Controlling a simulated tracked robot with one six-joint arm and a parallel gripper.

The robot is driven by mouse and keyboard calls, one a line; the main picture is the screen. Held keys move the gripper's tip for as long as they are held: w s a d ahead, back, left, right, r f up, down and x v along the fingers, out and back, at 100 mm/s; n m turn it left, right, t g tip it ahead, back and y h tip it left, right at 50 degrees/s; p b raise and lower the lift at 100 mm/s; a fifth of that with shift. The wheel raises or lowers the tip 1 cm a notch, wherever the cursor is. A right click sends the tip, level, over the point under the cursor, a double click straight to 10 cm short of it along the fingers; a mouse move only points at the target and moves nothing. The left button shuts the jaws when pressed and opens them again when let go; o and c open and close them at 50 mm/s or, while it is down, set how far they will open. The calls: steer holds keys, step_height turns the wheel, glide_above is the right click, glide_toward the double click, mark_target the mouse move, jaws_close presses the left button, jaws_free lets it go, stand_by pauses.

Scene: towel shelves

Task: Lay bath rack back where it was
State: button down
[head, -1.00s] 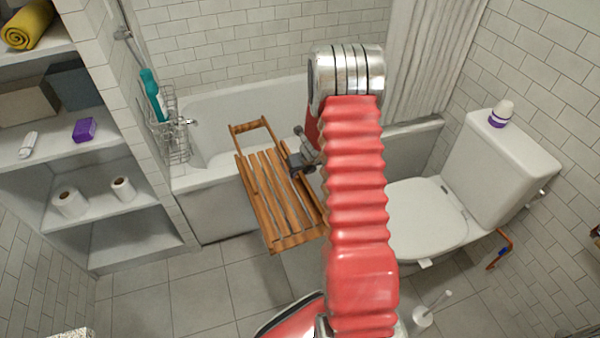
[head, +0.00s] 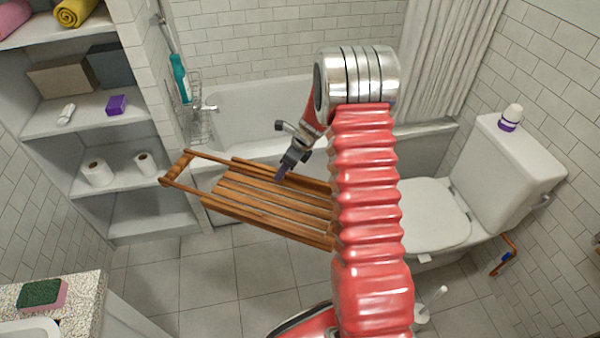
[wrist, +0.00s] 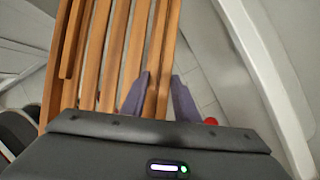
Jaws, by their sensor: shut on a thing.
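The bath rack (head: 262,205) is a slatted wooden rack with a handle-like frame at its left end. It hangs in the air in front of the bathtub (head: 240,118), its right end hidden behind my arm. My gripper (head: 281,176) is shut on the rack's far long side. In the wrist view the bath rack (wrist: 112,50) runs up and away, and the fingers of my gripper (wrist: 160,98) sit on either side of one wooden rail.
Shelves (head: 85,115) with boxes and toilet rolls stand at the left. A wire caddy (head: 200,125) hangs at the tub's left end. The toilet (head: 430,215) stands at the right. A counter (head: 85,295) with a sponge (head: 40,293) is at the lower left.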

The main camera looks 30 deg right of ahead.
steer(key=s+a+r+n+g, duration=0.7)
steer(key=a+r+n, duration=0.7)
steer(key=n, duration=0.4)
steer(key=shift+s, duration=1.1)
